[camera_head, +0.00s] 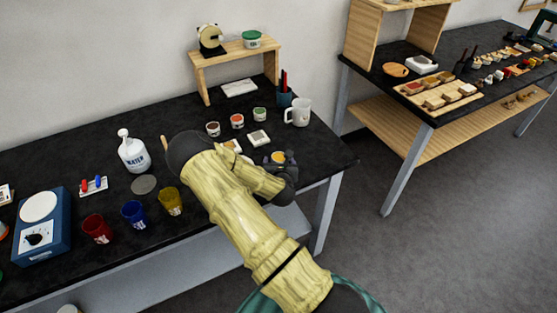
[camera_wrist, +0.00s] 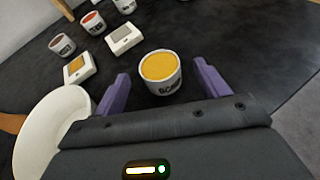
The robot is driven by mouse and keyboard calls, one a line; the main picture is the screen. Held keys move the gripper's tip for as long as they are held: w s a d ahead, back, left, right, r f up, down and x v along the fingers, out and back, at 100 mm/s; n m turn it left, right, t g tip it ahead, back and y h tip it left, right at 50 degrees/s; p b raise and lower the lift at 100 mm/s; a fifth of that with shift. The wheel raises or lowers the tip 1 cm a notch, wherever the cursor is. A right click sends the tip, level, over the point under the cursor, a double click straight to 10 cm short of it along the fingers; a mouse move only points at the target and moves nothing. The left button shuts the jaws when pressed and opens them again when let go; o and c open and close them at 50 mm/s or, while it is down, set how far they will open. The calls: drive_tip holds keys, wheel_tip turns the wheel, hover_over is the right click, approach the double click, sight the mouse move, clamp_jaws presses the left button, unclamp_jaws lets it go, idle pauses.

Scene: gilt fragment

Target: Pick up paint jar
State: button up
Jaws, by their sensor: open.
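The paint jar is most likely the small white cup of yellow-orange paint (camera_wrist: 161,72), with partly readable dark lettering on its side. In the wrist view it stands upright on the black table, between and slightly beyond the fingertips of my gripper (camera_wrist: 160,88). The two purple fingers are apart, one on each side of it, with nothing clamped. In the head view the yellow jar (camera_head: 278,157) shows just past my gripper (camera_head: 284,178), partly hidden by it. Other paint jars, brown (camera_head: 213,129), red (camera_head: 237,121) and green (camera_head: 260,114), stand farther back.
A white bowl (camera_wrist: 45,125) is close left of my gripper in the wrist view. Small white square pieces (camera_wrist: 124,38) lie behind the jar. A white mug (camera_head: 298,112) stands near the table's right side. Bare table lies right of the jar.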

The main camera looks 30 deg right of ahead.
sight(279, 159)
drive_tip(key=p+x, duration=0.1)
drive_tip(key=x, duration=0.3)
drive_tip(key=shift+c, duration=0.2)
idle(0.3)
drive_tip(key=c, duration=1.1)
